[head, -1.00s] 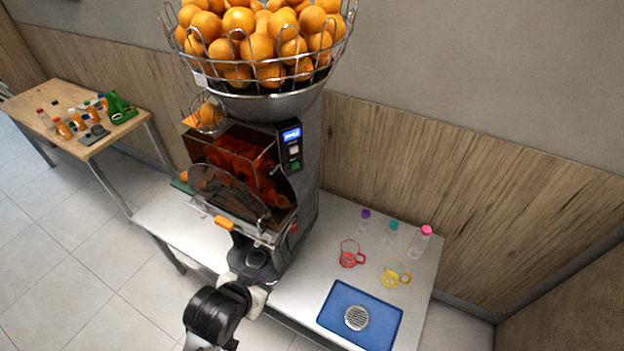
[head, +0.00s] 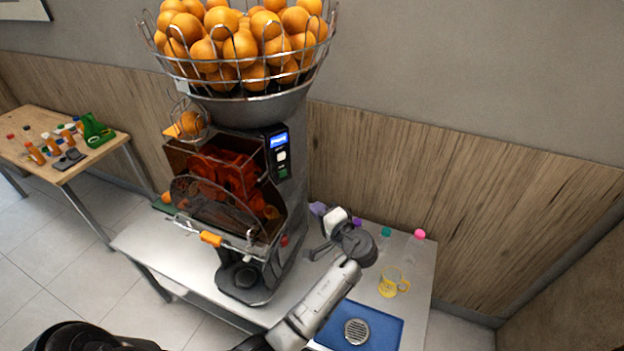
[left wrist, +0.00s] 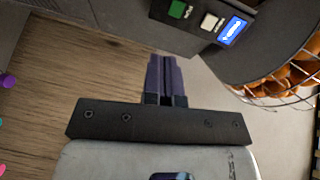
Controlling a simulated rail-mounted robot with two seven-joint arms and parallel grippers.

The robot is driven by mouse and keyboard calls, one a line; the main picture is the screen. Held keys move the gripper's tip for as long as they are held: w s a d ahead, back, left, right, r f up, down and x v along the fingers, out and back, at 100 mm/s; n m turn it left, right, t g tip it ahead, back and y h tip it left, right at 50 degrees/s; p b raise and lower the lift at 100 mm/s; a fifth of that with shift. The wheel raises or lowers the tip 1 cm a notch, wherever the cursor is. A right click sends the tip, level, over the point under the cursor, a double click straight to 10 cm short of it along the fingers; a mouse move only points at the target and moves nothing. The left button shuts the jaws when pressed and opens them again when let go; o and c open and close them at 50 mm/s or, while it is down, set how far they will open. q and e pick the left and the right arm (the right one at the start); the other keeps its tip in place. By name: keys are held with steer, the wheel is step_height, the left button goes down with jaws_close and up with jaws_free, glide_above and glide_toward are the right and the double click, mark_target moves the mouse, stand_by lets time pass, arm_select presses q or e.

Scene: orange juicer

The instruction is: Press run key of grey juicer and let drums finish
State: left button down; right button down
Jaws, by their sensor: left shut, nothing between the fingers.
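The grey juicer (head: 292,215) stands on the metal table, with its orange drums (head: 226,172) behind a clear cover. Its side panel has a lit blue screen (head: 279,140), a white key (head: 282,156) and a green key (head: 283,173). In the left wrist view the green key (left wrist: 177,9), white key (left wrist: 210,21) and screen (left wrist: 232,31) are at the top; their labels are too small to read. My left gripper (head: 317,208) is shut and empty, right of the juicer and below the panel. Its purple fingers (left wrist: 163,75) appear apart from the keys. My right gripper is out of view.
A wire basket of oranges (head: 262,88) tops the juicer. A wooden table (head: 60,167) with bottles stands at the left.

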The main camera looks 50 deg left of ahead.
arm_select(q)
steer(key=shift+s+r+m+y, duration=0.1)
steer(key=shift+r+m+y, duration=0.4)
steer(key=shift+r+m, duration=0.2)
steer(key=shift+a, duration=0.1)
steer(key=p, duration=0.4)
glide_toward(284, 174)
steer(key=a, duration=0.5)
steer(key=shift+a+r, duration=0.15)
steer(key=shift+a, duration=1.15)
